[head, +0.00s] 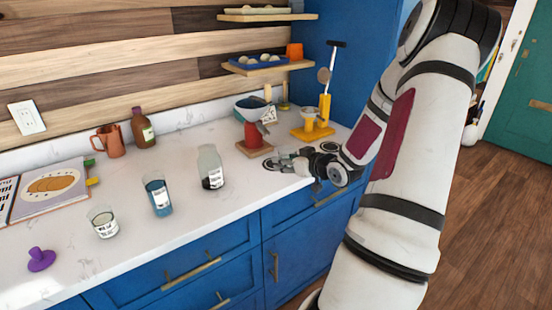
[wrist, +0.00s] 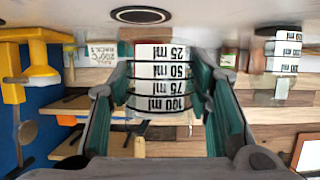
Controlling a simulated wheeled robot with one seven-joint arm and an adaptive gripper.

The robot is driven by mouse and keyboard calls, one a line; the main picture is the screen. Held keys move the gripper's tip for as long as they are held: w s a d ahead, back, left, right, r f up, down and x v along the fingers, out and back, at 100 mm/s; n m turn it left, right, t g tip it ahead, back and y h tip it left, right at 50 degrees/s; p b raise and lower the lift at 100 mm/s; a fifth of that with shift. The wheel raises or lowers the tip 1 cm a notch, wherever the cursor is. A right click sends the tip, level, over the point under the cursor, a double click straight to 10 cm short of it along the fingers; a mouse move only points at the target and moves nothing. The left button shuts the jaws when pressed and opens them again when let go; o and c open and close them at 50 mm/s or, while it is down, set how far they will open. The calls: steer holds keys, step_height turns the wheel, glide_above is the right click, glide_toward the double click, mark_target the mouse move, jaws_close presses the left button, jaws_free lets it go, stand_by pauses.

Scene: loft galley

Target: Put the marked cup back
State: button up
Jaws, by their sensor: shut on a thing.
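The marked cup (wrist: 160,78) is between my fingers in the wrist view, which looks upside down. It has white bands reading 25, 50, 75 and 100 ml. My gripper (wrist: 158,95) is shut on its sides; it also shows in the head view (head: 291,161), low over the counter's right part. There the cup is small and hard to make out against my fingers. A dark ring (head: 268,164) lies on the counter by my fingertips, and a second ring (head: 330,146) lies farther right. One ring (wrist: 140,15) shows near the cup in the wrist view.
A clear jar (head: 210,167), a blue-filled glass (head: 158,194) and another glass (head: 103,222) stand left. Shelves (head: 268,66) hang above.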

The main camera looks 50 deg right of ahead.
steer(key=w+d, duration=0.1)
steer(key=w, duration=0.2)
steer(key=w+d, duration=0.2)
steer(key=w, duration=0.1)
steer(key=w+d+f, duration=0.1)
steer(key=w+d, duration=0.1)
steer(key=w, duration=0.2)
steer(key=shift+d, duration=0.15)
steer(key=shift+f+b, duration=0.3)
steer(key=shift+f, duration=1.5)
steer(key=shift+f, duration=0.1)
steer(key=o, duration=1.2)
steer(key=shift+c, duration=0.2)
